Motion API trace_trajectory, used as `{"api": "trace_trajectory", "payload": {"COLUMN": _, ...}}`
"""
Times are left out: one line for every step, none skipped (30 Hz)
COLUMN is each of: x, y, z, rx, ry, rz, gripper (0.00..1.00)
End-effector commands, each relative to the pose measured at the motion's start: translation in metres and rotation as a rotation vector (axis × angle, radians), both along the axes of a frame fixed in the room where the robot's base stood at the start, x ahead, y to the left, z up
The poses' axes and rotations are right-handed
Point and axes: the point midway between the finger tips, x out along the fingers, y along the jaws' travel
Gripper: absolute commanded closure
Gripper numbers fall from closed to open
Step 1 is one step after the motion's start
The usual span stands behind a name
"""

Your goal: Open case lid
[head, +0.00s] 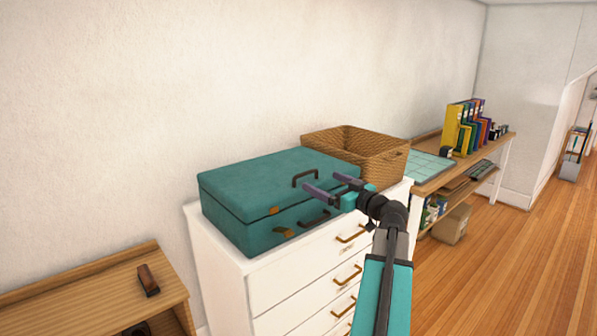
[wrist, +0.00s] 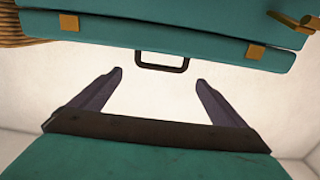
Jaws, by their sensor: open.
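The teal case (head: 275,184) lies on the white chest of drawers in the head view, its lid (head: 262,172) down. My gripper (head: 322,183) is open and empty at the front right of the case, fingers pointing towards the lid. In the wrist view the case (wrist: 175,35) fills the top, and a handle (wrist: 162,67) lies ahead between my open fingers (wrist: 159,77); contact cannot be told.
A wicker basket (head: 357,153) stands right behind the case on the white chest of drawers (head: 275,290). A wooden desk (head: 437,180) with several binders is further right. A low wooden shelf (head: 75,295) is at the lower left. The wall is close behind.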

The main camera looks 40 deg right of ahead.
Motion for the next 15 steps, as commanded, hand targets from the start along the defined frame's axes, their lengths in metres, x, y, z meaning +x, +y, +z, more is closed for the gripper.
{"api": "trace_trajectory", "payload": {"x": 0.004, "y": -0.001, "z": 0.001, "rx": 0.0, "ry": 0.0, "rz": 0.001, "gripper": 0.05}}
{"api": "trace_trajectory", "payload": {"x": 0.006, "y": -0.001, "z": 0.001, "rx": 0.0, "ry": 0.0, "rz": 0.0, "gripper": 0.05}}
{"api": "trace_trajectory", "payload": {"x": 0.009, "y": -0.001, "z": 0.001, "rx": 0.0, "ry": 0.0, "rz": 0.001, "gripper": 0.05}}
{"api": "trace_trajectory", "payload": {"x": 0.012, "y": -0.001, "z": 0.001, "rx": 0.001, "ry": 0.0, "rz": 0.001, "gripper": 0.05}}
{"api": "trace_trajectory", "payload": {"x": 0.015, "y": -0.001, "z": 0.001, "rx": 0.001, "ry": 0.0, "rz": 0.002, "gripper": 0.05}}
{"api": "trace_trajectory", "payload": {"x": 0.02, "y": -0.002, "z": 0.001, "rx": 0.001, "ry": 0.001, "rz": 0.003, "gripper": 0.05}}
{"api": "trace_trajectory", "payload": {"x": 0.024, "y": -0.002, "z": 0.001, "rx": 0.001, "ry": 0.001, "rz": 0.003, "gripper": 0.05}}
{"api": "trace_trajectory", "payload": {"x": 0.027, "y": -0.003, "z": 0.001, "rx": 0.002, "ry": 0.001, "rz": 0.002, "gripper": 0.05}}
{"api": "trace_trajectory", "payload": {"x": 0.033, "y": -0.003, "z": 0.002, "rx": 0.002, "ry": 0.001, "rz": 0.002, "gripper": 0.05}}
{"api": "trace_trajectory", "payload": {"x": 0.037, "y": -0.004, "z": 0.002, "rx": 0.002, "ry": 0.001, "rz": 0.002, "gripper": 0.05}}
{"api": "trace_trajectory", "payload": {"x": 0.042, "y": -0.004, "z": 0.002, "rx": 0.002, "ry": 0.001, "rz": 0.003, "gripper": 0.05}}
{"api": "trace_trajectory", "payload": {"x": 0.047, "y": -0.004, "z": 0.002, "rx": 0.002, "ry": 0.0, "rz": 0.003, "gripper": 0.05}}
{"api": "trace_trajectory", "payload": {"x": 0.051, "y": -0.005, "z": 0.002, "rx": 0.001, "ry": 0.0, "rz": 0.002, "gripper": 0.05}}
{"api": "trace_trajectory", "payload": {"x": 0.056, "y": -0.005, "z": 0.002, "rx": 0.001, "ry": 0.0, "rz": 0.002, "gripper": 0.05}}
{"api": "trace_trajectory", "payload": {"x": 0.062, "y": -0.005, "z": 0.002, "rx": 0.001, "ry": 0.0, "rz": 0.002, "gripper": 0.05}}
